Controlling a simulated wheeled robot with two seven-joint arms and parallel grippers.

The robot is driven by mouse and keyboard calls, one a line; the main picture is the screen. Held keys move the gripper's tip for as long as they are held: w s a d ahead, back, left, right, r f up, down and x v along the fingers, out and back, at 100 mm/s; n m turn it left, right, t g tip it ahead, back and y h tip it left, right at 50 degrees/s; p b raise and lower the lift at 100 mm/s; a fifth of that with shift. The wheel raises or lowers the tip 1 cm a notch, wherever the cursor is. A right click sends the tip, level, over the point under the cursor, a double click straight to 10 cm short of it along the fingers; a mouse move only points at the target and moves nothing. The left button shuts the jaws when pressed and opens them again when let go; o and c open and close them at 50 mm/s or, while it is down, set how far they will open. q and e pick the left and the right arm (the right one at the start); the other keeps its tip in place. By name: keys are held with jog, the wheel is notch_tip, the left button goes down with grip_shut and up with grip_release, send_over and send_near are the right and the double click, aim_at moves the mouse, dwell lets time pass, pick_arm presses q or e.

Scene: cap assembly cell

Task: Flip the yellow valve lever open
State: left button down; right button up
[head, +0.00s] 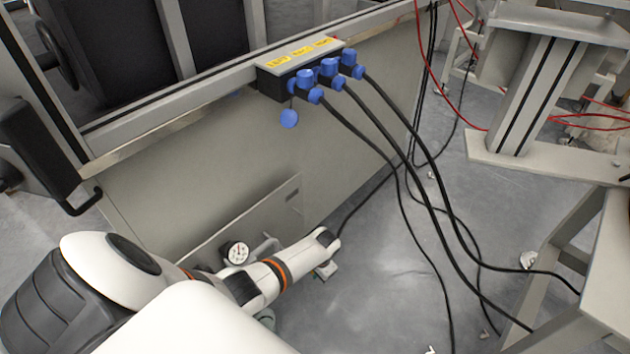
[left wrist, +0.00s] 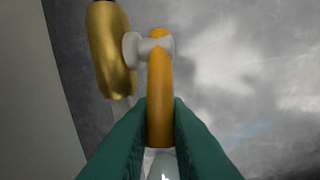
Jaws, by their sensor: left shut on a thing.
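The yellow valve lever (left wrist: 159,75) shows in the left wrist view, running straight up the picture from between my green fingers to a pale stem (left wrist: 150,46). The stem joins it to a brass-coloured valve body (left wrist: 110,50) on the left, which stands apart from my fingers. My left gripper (left wrist: 160,108) is shut on the lever's near part, one finger on each side. In the head view my left arm reaches in low from the left, and the lever and my fingertips cannot be made out there. My right gripper is in neither view.
A round gauge (head: 236,252) sits close beside my left forearm. A box with blue plugs (head: 328,70) hangs on the cabinet frame, and black cables (head: 410,185) drop from it across the floor to the right. A grey metal stand (head: 530,90) is at the right.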

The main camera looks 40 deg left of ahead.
pick_arm(q)
jog(key=c, duration=1.7)
grip_release()
